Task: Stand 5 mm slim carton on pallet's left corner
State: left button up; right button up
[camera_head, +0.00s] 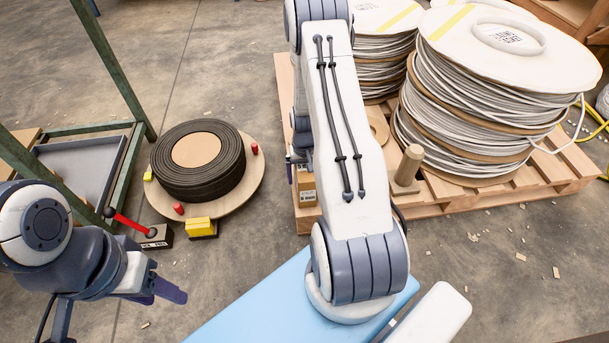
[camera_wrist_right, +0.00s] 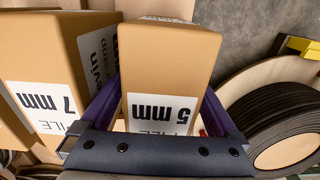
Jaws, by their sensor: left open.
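In the right wrist view, the brown 5 mm carton (camera_wrist_right: 165,55) sits between the purple fingers of my right gripper (camera_wrist_right: 166,85), which look shut on its sides. A carton marked 7 mm (camera_wrist_right: 35,65) stands close beside it on the left. In the head view, a labelled carton (camera_head: 306,187) shows by the left corner of the wooden pallet (camera_head: 456,197); its number is unreadable. My right arm hides much of that area and the right gripper. My left gripper (camera_head: 165,288) is open and empty at the lower left, over the floor.
Large cable spools (camera_head: 490,80) and a wooden post (camera_head: 408,165) stand on the pallet. A black coil (camera_head: 198,160) lies on a round board left of the pallet, with a yellow block (camera_head: 201,227) at its front. A green frame (camera_head: 115,60) stands far left.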

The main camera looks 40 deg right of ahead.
notch_tip(320, 180, up, 12)
jog(key=p, duration=0.7)
jog(key=shift+f, duration=0.2)
jog(key=shift+r+p, duration=0.3)
jog(key=shift+r, duration=0.1)
jog(key=shift+a+r, duration=0.1)
jog(key=shift+a, duration=0.1)
jog(key=s+a+r+n, duration=0.1)
jog(key=a+r+n, duration=0.3)
jog(key=a+r, duration=0.55)
jog(key=s+a+r+n, duration=0.1)
jog(key=a+r+n, duration=0.35)
jog(key=a, duration=0.85)
jog(key=s+a+r+n, duration=0.1)
jog(key=s+a+r, duration=0.2)
jog(key=s, duration=0.3)
jog(key=s+a+r+n, duration=0.2)
jog(key=s+a+r, duration=0.1)
jog(key=s, duration=0.3)
jog(key=s+a+r+n+y, duration=0.1)
jog(key=s+a+r+n, duration=0.1)
jog(key=s, duration=0.4)
jog(key=shift+a+r, duration=0.45)
jog(key=shift+a, duration=0.7)
